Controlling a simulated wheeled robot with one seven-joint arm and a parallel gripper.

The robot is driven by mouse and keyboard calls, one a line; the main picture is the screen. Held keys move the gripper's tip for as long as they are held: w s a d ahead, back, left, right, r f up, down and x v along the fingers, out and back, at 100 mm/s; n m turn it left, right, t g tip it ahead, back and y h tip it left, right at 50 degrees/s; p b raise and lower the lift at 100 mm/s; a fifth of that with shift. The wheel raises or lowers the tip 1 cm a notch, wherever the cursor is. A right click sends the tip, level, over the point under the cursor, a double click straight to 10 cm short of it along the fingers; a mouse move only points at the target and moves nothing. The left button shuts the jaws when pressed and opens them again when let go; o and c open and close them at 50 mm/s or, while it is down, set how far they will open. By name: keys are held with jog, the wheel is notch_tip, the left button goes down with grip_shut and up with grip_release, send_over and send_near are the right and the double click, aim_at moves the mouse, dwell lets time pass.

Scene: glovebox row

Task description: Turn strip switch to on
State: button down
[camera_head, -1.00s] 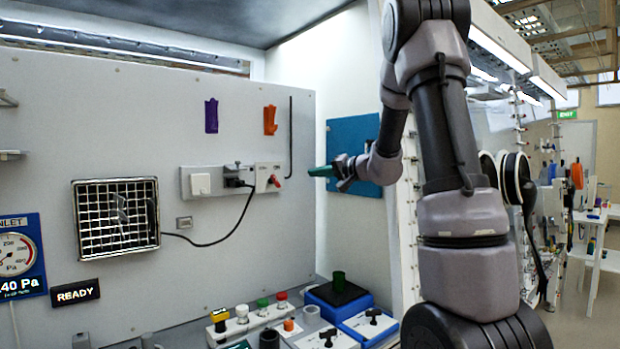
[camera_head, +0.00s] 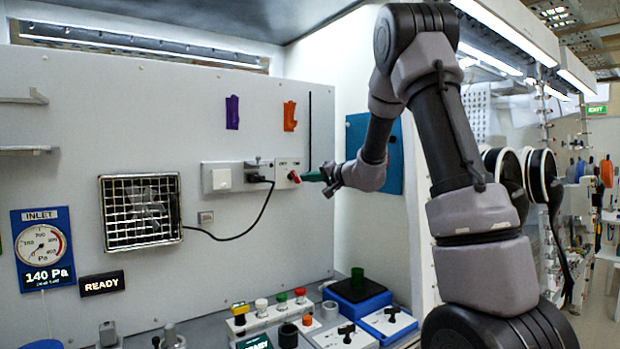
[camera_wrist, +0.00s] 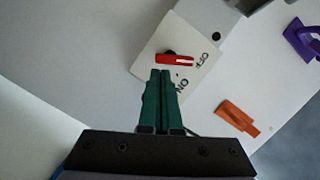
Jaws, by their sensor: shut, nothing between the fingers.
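The strip switch (camera_head: 293,176) is a red lever on a pale plate at the right end of the wall strip. In the wrist view the red lever (camera_wrist: 174,59) lies on its plate, with "OFF" and "ON" lettering; its tip lies nearer "OFF". My gripper (camera_head: 310,176) has green fingers, shut and empty, just right of the lever in the head view. In the wrist view the fingertips (camera_wrist: 160,73) are just below the lever. Whether they touch it I cannot tell.
A black plug (camera_head: 258,178) with a cable sits left of the switch, by a white rocker (camera_head: 221,179). Orange (camera_head: 289,116) and purple (camera_head: 232,112) holders hang above. A blue panel (camera_head: 358,140) is on the side wall. Knobs and boxes crowd the bench below.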

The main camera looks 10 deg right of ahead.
jog(key=shift+s+a+f+m, duration=0.1)
jog(key=shift+a+f+m, duration=0.25)
jog(key=shift+m, duration=0.25)
jog(key=m, duration=0.1)
jog(key=m+y, duration=0.1)
jog(key=shift+s+a+f+m, duration=0.1)
jog(key=shift+a+f+m, duration=0.1)
jog(key=shift+f+m, duration=0.2)
dwell(1.0)
